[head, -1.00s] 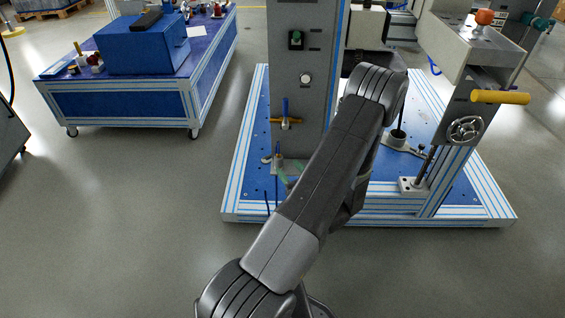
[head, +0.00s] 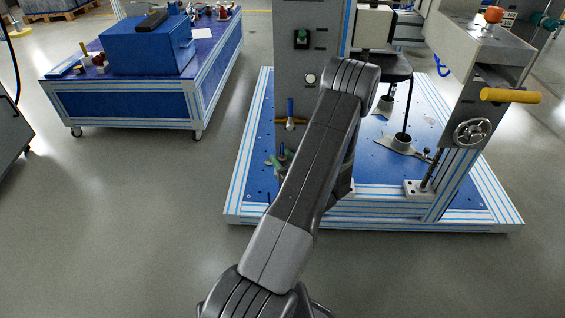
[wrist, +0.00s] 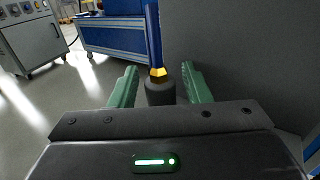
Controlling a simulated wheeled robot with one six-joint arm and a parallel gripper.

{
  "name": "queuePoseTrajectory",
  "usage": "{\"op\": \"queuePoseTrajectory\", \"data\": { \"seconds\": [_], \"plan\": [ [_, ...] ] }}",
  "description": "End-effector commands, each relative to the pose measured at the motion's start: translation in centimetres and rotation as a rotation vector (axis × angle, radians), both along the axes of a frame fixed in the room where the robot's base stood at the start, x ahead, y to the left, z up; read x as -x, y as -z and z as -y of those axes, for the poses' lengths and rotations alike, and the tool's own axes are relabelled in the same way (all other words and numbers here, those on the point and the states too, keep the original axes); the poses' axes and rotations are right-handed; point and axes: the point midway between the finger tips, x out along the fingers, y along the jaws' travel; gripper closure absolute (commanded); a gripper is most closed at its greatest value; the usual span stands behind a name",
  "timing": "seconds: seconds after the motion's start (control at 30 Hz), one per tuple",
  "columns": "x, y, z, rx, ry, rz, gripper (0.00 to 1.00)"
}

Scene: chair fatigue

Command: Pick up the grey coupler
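The grey coupler (wrist: 160,93), a short dark cylinder, shows between the two green fingers of my gripper (wrist: 158,84) in the wrist view. A narrow gap shows on each side of it, so the fingers are open around or just in front of it. I cannot tell the exact depth or any contact. A blue lever (wrist: 153,35) with a yellow-brass part (wrist: 157,72) rises behind the coupler. In the head view my gripper (head: 279,161) is low beside the grey column, mostly hidden by my arm, and the coupler is not clearly visible there.
The grey column (head: 302,60) of the test rig stands close on the right of my gripper. A brass valve with a blue lever (head: 290,110) juts from it. The rig's blue base (head: 257,130) lies below. A blue workbench (head: 130,103) stands left, with clear floor between.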

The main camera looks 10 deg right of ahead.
Motion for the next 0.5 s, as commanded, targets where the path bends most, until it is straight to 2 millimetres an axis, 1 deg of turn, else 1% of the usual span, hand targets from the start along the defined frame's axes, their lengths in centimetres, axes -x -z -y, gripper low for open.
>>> {"op": "queuePoseTrajectory", "data": {
  "seconds": [0.03,0.1,0.2,0.5],
  "plan": [
    [0.02,0.00,0.01,0.000,0.000,0.000,0.67],
    [0.02,0.00,0.01,0.000,0.000,0.000,0.81],
    [0.03,0.00,0.01,0.000,0.000,0.000,0.98],
    [0.04,-0.24,0.02,0.000,0.000,0.001,0.98]
  ]
}}
